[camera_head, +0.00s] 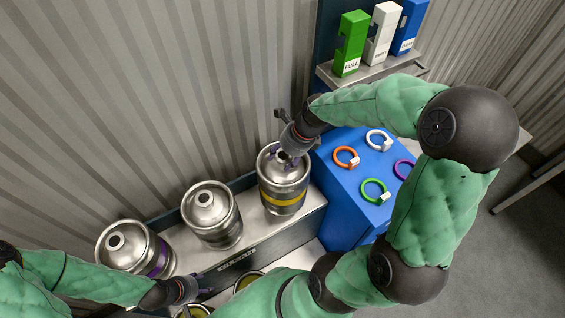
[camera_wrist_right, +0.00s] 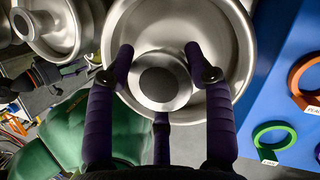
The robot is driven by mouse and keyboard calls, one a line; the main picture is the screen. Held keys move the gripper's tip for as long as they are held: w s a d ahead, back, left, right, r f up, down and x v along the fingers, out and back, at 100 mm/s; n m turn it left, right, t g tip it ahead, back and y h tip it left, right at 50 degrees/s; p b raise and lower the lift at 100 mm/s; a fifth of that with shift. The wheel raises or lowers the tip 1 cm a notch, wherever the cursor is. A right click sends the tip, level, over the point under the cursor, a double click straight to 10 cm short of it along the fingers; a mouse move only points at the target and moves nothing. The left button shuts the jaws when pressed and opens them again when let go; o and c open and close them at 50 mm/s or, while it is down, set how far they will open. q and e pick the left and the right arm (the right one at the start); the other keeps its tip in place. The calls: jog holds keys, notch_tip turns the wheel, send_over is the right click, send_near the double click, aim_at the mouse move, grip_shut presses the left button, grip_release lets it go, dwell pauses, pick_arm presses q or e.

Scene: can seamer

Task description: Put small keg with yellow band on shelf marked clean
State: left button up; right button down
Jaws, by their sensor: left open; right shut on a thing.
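The small steel keg with the yellow band (camera_head: 283,198) stands upright at the right end of a grey metal shelf (camera_head: 300,222). My right gripper (camera_head: 290,152) is over its top and shut on it. In the right wrist view its purple fingers (camera_wrist_right: 164,72) lie on both sides of the keg's round neck (camera_wrist_right: 163,88). My left gripper (camera_head: 198,288) is open and empty, low in front of the shelf. A label (camera_head: 237,259) on the shelf's front edge is too small to read surely.
A plain keg (camera_head: 211,212) and a purple-banded keg (camera_head: 130,247) stand left on the shelf. Partly hidden keg tops (camera_head: 247,280) show below. A blue cabinet (camera_head: 343,205) with several coloured rings is close right. Green, white and blue blocks stand on a bracket (camera_head: 375,72) behind.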

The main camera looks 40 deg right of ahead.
jog(key=shift+w+d+f+b, duration=0.2)
jog(key=shift+w+d+f, duration=0.3)
jog(key=shift+f, duration=0.25)
jog(key=shift+w+d+f+b, duration=0.15)
jog(key=shift+w+d+f, duration=0.25)
jog(key=shift+w+f, duration=0.3)
notch_tip(320, 180, down, 3)
jog(key=shift+d+f+b, duration=0.1)
jog(key=shift+f+b, duration=0.05)
jog(key=shift+b, duration=0.35)
jog(key=shift+f, duration=0.1)
jog(key=shift+c, duration=2.3)
grip_release()
jog(key=p+v, duration=0.2)
jog(key=v, duration=1)
